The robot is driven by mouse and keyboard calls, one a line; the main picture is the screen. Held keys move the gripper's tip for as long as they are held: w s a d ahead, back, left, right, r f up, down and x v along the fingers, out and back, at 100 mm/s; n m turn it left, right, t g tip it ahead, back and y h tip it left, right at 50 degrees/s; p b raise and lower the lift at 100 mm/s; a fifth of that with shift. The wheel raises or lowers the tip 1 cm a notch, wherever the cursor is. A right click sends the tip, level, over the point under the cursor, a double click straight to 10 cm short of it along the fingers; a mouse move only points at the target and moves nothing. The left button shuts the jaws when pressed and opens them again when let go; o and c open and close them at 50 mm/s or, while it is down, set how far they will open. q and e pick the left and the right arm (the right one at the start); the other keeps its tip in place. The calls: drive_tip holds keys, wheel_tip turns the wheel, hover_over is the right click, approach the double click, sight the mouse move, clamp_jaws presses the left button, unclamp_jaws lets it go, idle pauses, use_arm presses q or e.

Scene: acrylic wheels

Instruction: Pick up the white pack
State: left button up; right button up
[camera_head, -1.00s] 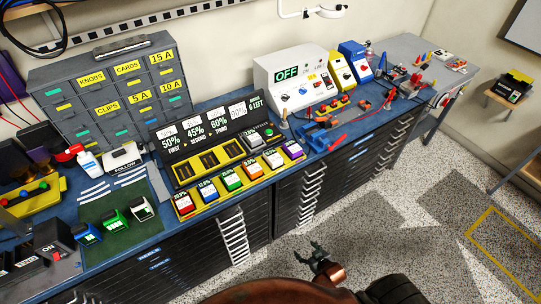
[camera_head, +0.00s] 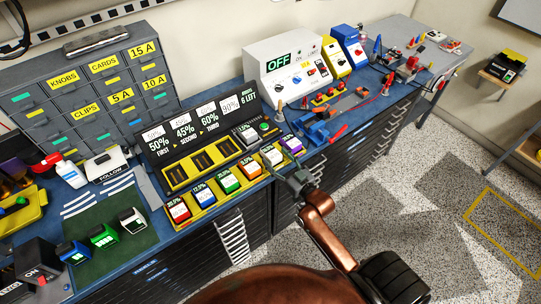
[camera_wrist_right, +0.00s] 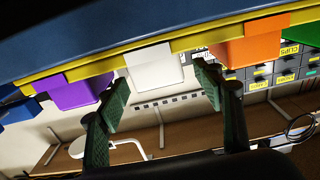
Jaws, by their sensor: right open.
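The white pack (camera_head: 271,155) sits in the front row of the yellow rack (camera_head: 170,226), between the orange pack (camera_head: 252,169) and the purple pack (camera_head: 292,145). My right gripper (camera_head: 298,178) is just in front of the rack's right end, close to the white and purple packs. In the right wrist view, which looks upside down, the white pack (camera_wrist_right: 155,68) appears between the two spread green fingers of the open gripper (camera_wrist_right: 163,90). I cannot tell whether the fingers touch it. My left gripper is out of view.
Red, blue and green packs (camera_head: 229,181) fill the rack's left part. A black percentage sign (camera_head: 200,130) stands behind it. Another white-topped pack (camera_head: 132,219) stands on the green mat (camera_head: 105,262). A blue clamp (camera_head: 318,133) lies right of the rack.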

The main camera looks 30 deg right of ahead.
sight(271, 152)
drive_tip(key=shift+w+a, duration=0.15)
drive_tip(key=shift+w, duration=1.75)
drive_tip(key=shift+c, duration=0.5)
drive_tip(key=shift+r, duration=0.1)
drive_tip(key=c, duration=1.5)
